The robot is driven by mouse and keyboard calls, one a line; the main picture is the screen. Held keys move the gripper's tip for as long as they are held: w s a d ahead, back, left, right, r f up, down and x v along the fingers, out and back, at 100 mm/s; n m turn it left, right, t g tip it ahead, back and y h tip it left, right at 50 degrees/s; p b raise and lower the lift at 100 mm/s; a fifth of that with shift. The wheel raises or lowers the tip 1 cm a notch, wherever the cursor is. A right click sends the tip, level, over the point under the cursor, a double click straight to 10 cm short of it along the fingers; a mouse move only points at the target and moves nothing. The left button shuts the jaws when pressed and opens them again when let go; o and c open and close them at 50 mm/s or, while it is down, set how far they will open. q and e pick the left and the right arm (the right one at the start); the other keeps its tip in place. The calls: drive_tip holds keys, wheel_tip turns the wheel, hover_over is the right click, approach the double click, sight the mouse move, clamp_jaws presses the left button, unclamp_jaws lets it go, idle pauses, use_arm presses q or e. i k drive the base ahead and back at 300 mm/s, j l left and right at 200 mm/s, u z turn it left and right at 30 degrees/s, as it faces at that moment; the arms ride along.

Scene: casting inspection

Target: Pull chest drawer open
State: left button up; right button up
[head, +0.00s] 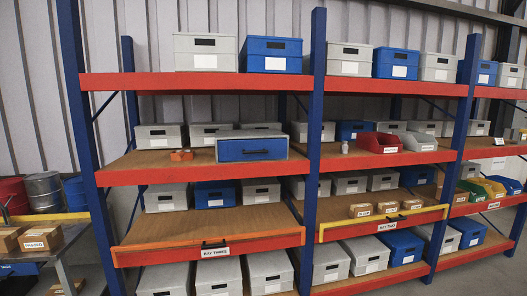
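The chest (250,134) is a low grey box on the middle wooden shelf of the left bay. Its blue drawer front (232,147) faces me, with a dark horizontal handle (256,154) across it. The drawer looks shut, its front level with the chest body, close to the red shelf edge. Neither of my grippers is in view, and nothing touches the handle.
An orange part (181,155) lies left of the chest. A blue upright (316,110) stands to its right. Lidded bins line the shelves. A table with a box marked PASSED (41,237) is at lower left. The shelf below (210,222) has bare board in front.

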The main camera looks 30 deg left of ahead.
sight(234, 150)
drive_tip(key=i, duration=0.95)
drive_tip(key=i+u, duration=0.1)
drive_tip(key=u, duration=0.15)
